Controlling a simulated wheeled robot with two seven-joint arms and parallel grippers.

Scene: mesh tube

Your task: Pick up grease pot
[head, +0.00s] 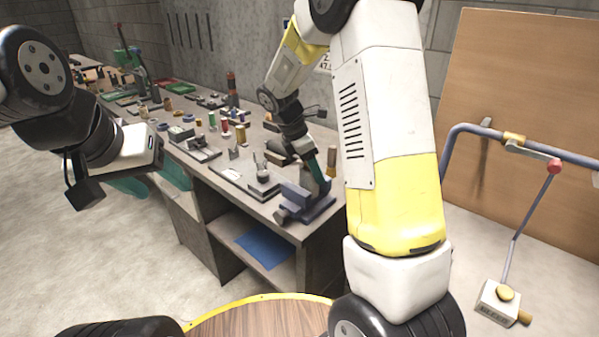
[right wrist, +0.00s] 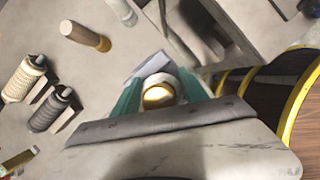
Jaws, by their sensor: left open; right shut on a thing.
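A small round pale pot with a gold-coloured top, which looks like the grease pot (right wrist: 159,96), sits between the teal fingers of my right gripper (right wrist: 161,84) in the right wrist view. The gripper is shut on it. In the head view my right gripper (head: 318,170) is over the near right end of the workbench, by the blue vise, and the pot cannot be made out there. My left gripper (head: 152,184) is open and empty, in front of the bench at the left.
The workbench (head: 225,178) holds many small tools and parts. A blue-grey vise (head: 305,203) stands at its near corner. In the right wrist view a wooden handle (right wrist: 86,36) and two ribbed rollers (right wrist: 36,95) lie on the bench. A blue tube frame (head: 515,150) stands at right.

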